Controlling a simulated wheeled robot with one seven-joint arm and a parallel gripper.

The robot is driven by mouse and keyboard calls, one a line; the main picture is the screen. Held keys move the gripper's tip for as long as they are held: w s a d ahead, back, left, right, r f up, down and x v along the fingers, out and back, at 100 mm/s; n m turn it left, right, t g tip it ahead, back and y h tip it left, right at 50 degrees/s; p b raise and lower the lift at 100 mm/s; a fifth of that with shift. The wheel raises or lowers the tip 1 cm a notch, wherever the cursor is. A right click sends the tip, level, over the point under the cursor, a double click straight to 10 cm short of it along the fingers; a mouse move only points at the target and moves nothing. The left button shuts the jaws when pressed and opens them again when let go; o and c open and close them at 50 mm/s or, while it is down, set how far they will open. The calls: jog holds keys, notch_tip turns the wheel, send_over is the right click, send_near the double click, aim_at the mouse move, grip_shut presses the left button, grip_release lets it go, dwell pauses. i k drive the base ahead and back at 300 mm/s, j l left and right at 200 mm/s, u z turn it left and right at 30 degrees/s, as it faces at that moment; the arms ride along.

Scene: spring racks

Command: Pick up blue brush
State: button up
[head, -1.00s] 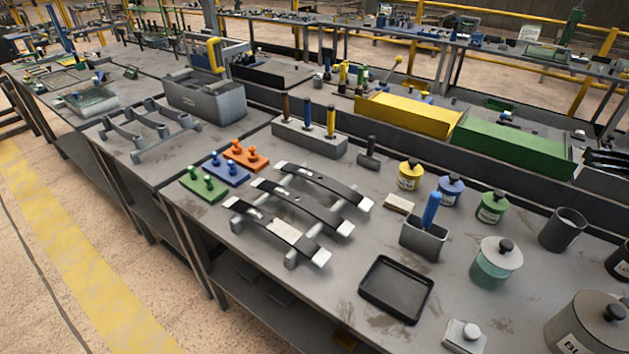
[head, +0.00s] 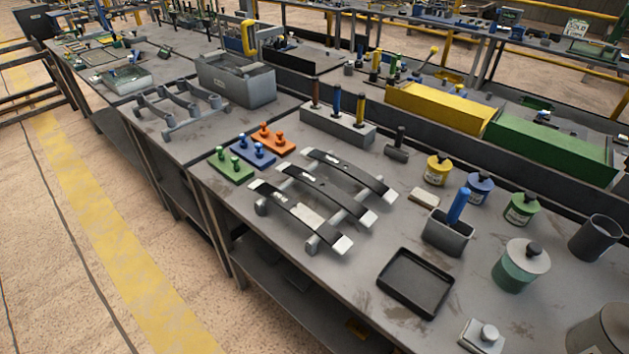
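A blue handle (head: 459,206) stands upright, tilted a little right, in a small grey open box (head: 447,238) on the near bench. Its lower end is hidden inside the box. A second blue handle (head: 337,103) stands in a long grey block (head: 322,126), between a dark brown handle and a yellow one. Its lower end is hidden in the block. I cannot tell from this view which of the two is the blue brush. My gripper is not in view.
A black tray (head: 415,282) lies in front of the grey box. Yellow, blue and green lidded pots stand behind it, and a jar (head: 520,264) stands to its right. Leaf springs on a rack (head: 318,200) lie to the left. Yellow (head: 440,108) and green bins line the back.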

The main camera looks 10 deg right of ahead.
aim_at(335, 114)
jog(key=i+j+z, duration=0.15)
jog(key=j, duration=0.3)
jog(key=i+j+z, duration=0.15)
jog(key=j, duration=0.3)
jog(key=i+j+z, duration=0.1)
jog(key=i+j, duration=0.2)
jog(key=j, duration=0.15)
jog(key=i+j+z, duration=0.15)
jog(key=j, duration=0.35)
jog(key=i+j+z, duration=0.15)
jog(key=j, duration=0.35)
jog(key=j+z, duration=0.15)
jog(key=j, duration=0.35)
jog(key=i+j+z, duration=0.15)
jog(key=j, duration=0.4)
